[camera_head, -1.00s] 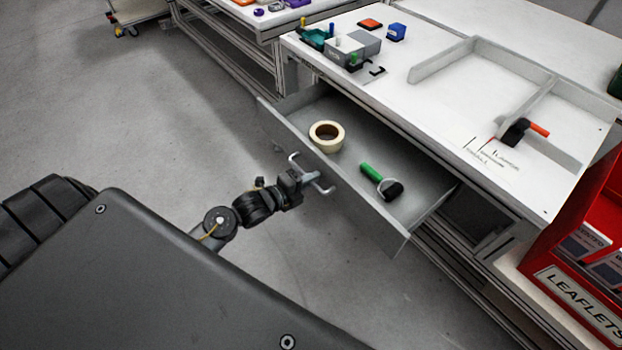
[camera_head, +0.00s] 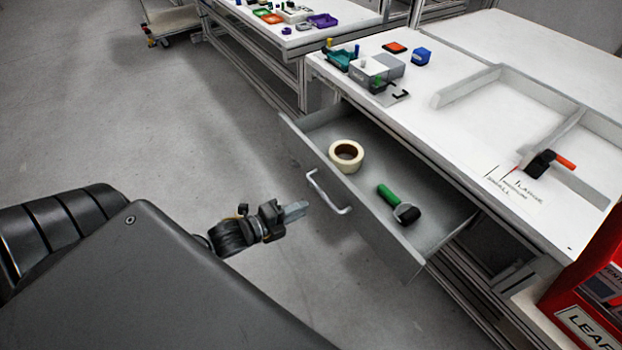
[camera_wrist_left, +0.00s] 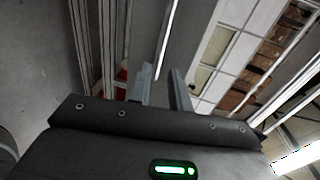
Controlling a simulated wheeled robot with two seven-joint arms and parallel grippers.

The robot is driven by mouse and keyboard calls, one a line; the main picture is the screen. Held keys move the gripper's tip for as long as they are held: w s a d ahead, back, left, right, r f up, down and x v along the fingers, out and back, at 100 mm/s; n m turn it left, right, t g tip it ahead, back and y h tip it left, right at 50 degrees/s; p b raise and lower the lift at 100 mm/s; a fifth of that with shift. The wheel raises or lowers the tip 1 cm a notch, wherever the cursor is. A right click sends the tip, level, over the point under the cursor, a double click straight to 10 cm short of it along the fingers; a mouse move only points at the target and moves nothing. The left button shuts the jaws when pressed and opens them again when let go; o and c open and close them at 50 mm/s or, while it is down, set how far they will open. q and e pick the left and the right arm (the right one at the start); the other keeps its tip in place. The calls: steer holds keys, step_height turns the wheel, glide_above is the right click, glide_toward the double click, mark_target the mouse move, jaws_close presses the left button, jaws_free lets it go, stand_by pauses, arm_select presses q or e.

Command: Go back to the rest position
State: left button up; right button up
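My left gripper (camera_head: 298,210) is in front of the pulled-out grey drawer (camera_head: 378,223), to the left of its metal handle (camera_head: 328,192). A visible gap separates the gripper from the handle. In the left wrist view the two fingers (camera_wrist_left: 161,72) stand apart with nothing held between them, and a thin bright bar, apparently the handle, lies beyond the tips. The drawer holds a cream tape roll (camera_head: 346,156) and a green-handled tool with a black head (camera_head: 398,203). My right gripper is not in view.
The white workbench (camera_head: 455,125) carries a grey box (camera_head: 370,72), a blue block (camera_head: 421,56) and an orange-handled tool (camera_head: 545,163). A red leaflet stand (camera_head: 590,290) is at the lower right. Grey floor (camera_head: 180,130) is clear left of the drawer.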

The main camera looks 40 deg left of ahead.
arm_select(q)
steer(key=shift+s+a+r, duration=0.15)
steer(key=shift+s, duration=0.35)
